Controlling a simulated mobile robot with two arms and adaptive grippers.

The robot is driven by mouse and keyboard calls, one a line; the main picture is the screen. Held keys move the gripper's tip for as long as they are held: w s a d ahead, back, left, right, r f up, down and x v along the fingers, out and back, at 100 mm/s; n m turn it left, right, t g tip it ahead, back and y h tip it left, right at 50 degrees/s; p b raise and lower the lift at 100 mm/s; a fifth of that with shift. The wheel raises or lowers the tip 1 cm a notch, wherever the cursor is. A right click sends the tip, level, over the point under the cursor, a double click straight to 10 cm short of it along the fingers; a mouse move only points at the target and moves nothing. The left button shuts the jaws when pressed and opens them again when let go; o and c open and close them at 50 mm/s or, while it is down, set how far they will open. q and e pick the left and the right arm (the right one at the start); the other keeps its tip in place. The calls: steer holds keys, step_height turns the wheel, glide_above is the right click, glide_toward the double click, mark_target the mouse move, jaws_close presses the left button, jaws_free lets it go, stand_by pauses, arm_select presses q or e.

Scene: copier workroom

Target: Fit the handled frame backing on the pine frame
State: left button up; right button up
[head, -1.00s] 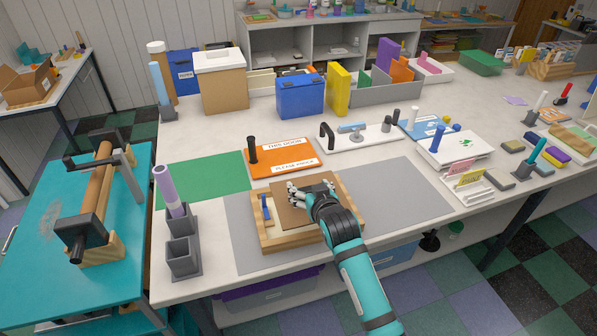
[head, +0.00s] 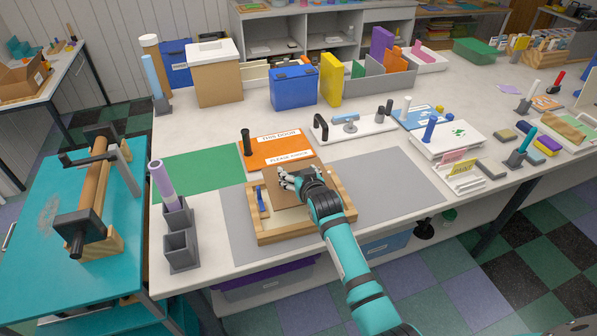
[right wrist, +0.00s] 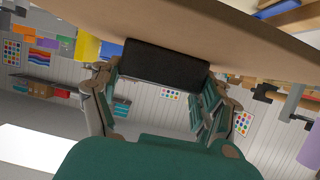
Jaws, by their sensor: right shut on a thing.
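The pine frame (head: 292,237) lies on the grey mat on the worktable. The brown frame backing (head: 283,199) is over the frame's opening; I cannot tell whether it is seated or held just above. A pale strip of the frame's inside shows beside it, with a small blue piece (head: 262,202) at the left. My right gripper (head: 300,181) reaches in from the front right, over the backing. In the right wrist view its fingers are shut on the backing's black handle (right wrist: 165,65), with the brown board (right wrist: 200,22) beyond it. My left gripper is not in view.
The grey mat (head: 405,185) has free room to the right of the frame. An orange sign board (head: 279,152) with a dark post lies behind, beside a white handled board (head: 350,130). A grey holder (head: 181,250) with a purple roll stands at the left.

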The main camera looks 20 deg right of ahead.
step_height(320, 180, down, 6)
steer(key=b, duration=0.3)
steer(key=shift+r, duration=0.25)
steer(key=shift+f+b, duration=0.8)
steer(key=shift+f, duration=0.25)
steer(key=shift+f, duration=0.15)
steer(key=shift+f+b, duration=0.45)
steer(key=shift+f, duration=0.2)
stand_by(0.4)
steer(key=o, duration=1.3)
steer(key=shift+s, duration=0.1)
